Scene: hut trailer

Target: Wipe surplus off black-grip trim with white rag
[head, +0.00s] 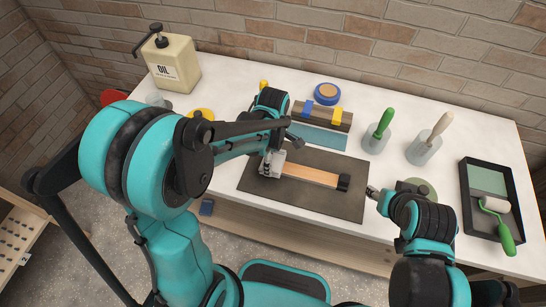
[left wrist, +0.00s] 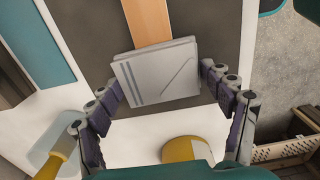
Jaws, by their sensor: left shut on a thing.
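The trim (head: 315,175) is a flat orange-brown wooden strip with a black grip (head: 344,182) at its right end. It lies on a dark mat (head: 325,205). The white rag (head: 272,169), a folded pad with grey stripes, covers the trim's left end. In the left wrist view the rag (left wrist: 157,72) sits between the fingers of my left gripper (left wrist: 160,88), with the trim (left wrist: 150,22) running out beyond it. My left gripper (head: 268,160) is shut on the rag. My right gripper (head: 373,192) is right of the black grip, apart from it; its fingers are too small to read. No surplus can be made out.
An oil bottle (head: 173,64) stands at the back left. Behind the mat are a clamped block (head: 322,115) and blue tape (head: 327,93). A yellow round thing (left wrist: 190,149) is near my left gripper.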

